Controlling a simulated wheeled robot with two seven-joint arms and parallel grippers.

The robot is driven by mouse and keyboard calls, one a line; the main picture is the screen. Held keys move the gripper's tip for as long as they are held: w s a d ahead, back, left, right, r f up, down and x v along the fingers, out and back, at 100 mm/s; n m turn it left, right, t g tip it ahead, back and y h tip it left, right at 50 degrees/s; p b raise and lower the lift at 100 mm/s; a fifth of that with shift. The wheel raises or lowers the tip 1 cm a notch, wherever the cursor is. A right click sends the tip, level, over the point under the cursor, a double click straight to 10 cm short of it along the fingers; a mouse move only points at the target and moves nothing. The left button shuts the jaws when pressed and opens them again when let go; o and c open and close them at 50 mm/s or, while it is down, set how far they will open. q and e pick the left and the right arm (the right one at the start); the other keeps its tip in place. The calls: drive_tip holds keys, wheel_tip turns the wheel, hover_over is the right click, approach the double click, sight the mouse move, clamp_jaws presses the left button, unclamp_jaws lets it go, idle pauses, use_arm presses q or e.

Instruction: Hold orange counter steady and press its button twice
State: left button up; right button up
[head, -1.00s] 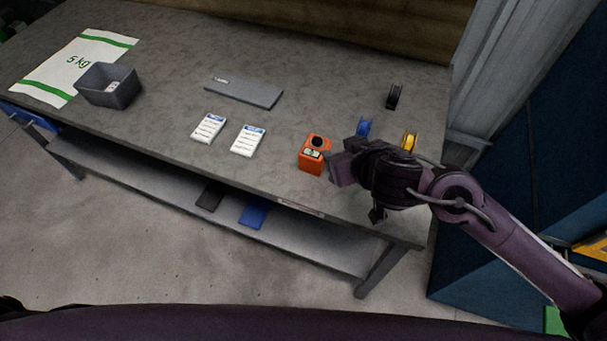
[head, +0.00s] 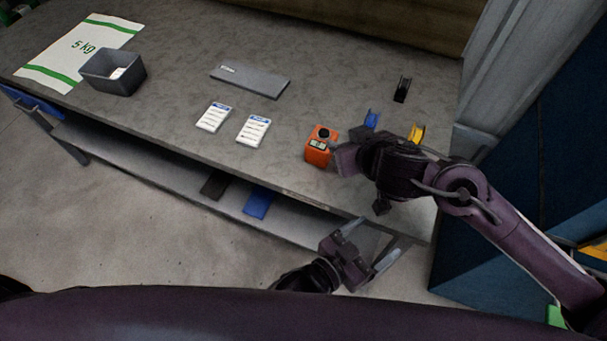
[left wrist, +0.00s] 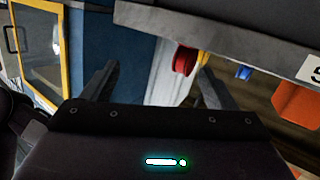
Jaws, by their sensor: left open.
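The orange counter (head: 318,155) stands upright on the grey table near its front edge, with a dark round button (head: 323,133) on top and a small display. My right gripper (head: 337,158) is at the counter's right side; its fingers are partly hidden, so I cannot tell whether it grips the counter. My left gripper (head: 378,243) is open and empty, in front of the table edge, below and to the right of the counter. In the left wrist view its fingers (left wrist: 158,85) are spread, and the counter (left wrist: 298,103) shows at the right edge.
Two white cards (head: 253,131) lie left of the counter, with a grey bar (head: 250,83) behind. A grey bin (head: 112,72) is far left. A lower shelf (head: 150,165) runs beneath.

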sight(315, 156)
use_arm(q)
drive_tip(key=w+a+t+y, duration=0.1)
drive_tip(key=w+a, duration=0.2)
drive_tip(key=w+a+n+t+y, duration=0.1)
drive_tip(key=w+a, duration=0.2)
drive_tip(key=w+a+n+t+y, duration=0.1)
drive_tip(key=w+a+t, duration=0.1)
drive_tip(key=w, duration=0.1)
drive_tip(key=shift+w+a+r, duration=0.25)
drive_tip(key=shift+a+r, duration=0.1)
drive_tip(key=shift+a, duration=0.05)
drive_tip(key=w+a+y, duration=0.1)
drive_tip(key=a, duration=0.1)
drive_tip(key=w+a+n+t+y, duration=0.1)
drive_tip(key=a, duration=0.1)
drive_tip(key=w+a+n+t, duration=0.1)
drive_tip(key=w+a, duration=0.1)
drive_tip(key=shift+a+r+y, duration=0.2)
drive_tip(key=shift+r+y, duration=0.15)
drive_tip(key=shift+y, duration=0.05)
drive_tip(key=shift+w, duration=0.35)
drive_tip(key=x, duration=0.7)
drive_tip(key=c, duration=1.1)
drive_tip(key=shift+c, duration=0.2)
use_arm(e)
drive_tip(key=shift+c, duration=0.3)
